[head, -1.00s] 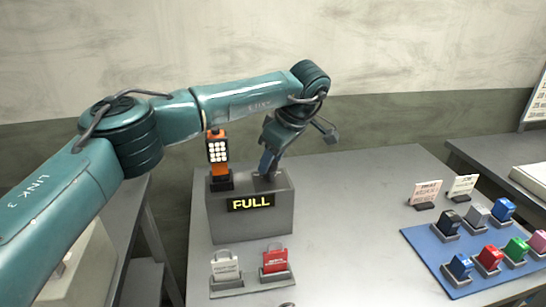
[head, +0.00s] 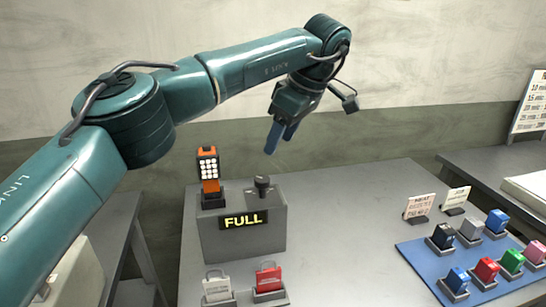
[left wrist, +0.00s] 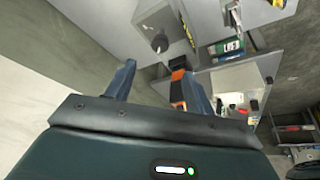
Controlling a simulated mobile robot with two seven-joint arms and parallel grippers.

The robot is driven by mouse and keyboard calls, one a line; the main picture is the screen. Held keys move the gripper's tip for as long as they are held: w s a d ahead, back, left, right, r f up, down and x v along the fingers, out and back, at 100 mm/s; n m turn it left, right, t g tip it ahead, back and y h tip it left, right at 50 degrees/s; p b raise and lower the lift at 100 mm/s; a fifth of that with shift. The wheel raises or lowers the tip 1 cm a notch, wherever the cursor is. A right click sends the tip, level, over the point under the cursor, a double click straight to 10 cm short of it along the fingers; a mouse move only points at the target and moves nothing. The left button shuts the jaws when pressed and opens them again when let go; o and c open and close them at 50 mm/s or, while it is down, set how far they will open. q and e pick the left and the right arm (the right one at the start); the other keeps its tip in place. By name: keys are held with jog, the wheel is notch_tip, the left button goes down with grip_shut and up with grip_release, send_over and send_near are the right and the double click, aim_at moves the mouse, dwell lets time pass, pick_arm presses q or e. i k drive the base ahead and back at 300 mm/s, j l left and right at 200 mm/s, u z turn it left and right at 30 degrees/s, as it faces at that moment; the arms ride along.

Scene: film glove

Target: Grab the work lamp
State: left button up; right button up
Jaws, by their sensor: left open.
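The work lamp (head: 208,170) is orange with a grid of white lights. It stands upright in a dark holder (head: 213,198) on top of a grey box (head: 240,241) whose display reads FULL. My left gripper (head: 279,140) is open and empty, its blue fingers pointing down, above and to the right of the lamp and apart from it. In the left wrist view, the lamp's orange part (left wrist: 178,76) shows beside one finger of the gripper (left wrist: 160,72). I see no right gripper.
A black knob (head: 262,186) stands on the box right of the lamp. A blue mat (head: 418,258) with several coloured blocks lies at the right.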

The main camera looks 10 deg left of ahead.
aim_at(207, 163)
jog(key=k+l, duration=0.15)
jog(key=k, duration=0.6)
jog(key=k+l, duration=0.1)
jog(key=k, duration=0.65)
